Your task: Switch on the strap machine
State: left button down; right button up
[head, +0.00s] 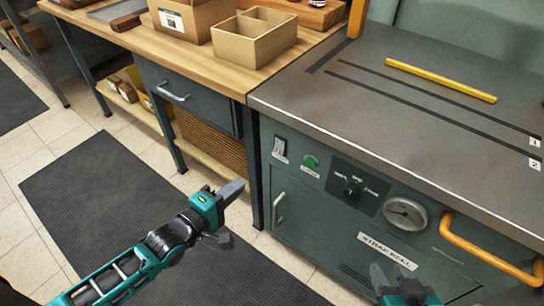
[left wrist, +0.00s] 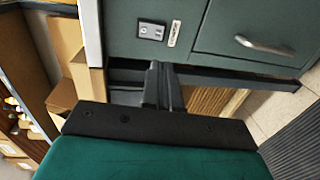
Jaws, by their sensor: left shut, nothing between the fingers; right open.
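The strap machine (head: 365,235) is a green cabinet with a grey metal top, at the right of the head view. My right gripper (head: 393,274) is open, low in front of the machine near the STRAP REEL label (head: 388,244).
An orange handle (head: 490,250) sticks out at the machine's right. A yellow bar (head: 440,80) lies on its top. A wooden bench (head: 215,70) with cardboard boxes (head: 255,40) and a drawer (head: 190,100) stands to the left. A dark mat (head: 95,190) covers open floor.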

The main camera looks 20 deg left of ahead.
aim_at(278, 153)
pick_arm(q)
jog(key=b+x, duration=0.4)
jog(key=x, duration=0.9)
jog(key=shift+f, duration=0.1)
jog(key=shift+w+d, duration=0.1)
jog(key=shift+w, duration=0.35)
jog(key=shift+w+d+f+b, duration=0.15)
jog(key=shift+f+b, duration=0.15)
jog(key=shift+b, duration=0.5)
jog(key=shift+w+r+t, duration=0.1)
jog(key=shift+r+t, duration=0.1)
jog(key=shift+t, duration=0.1)
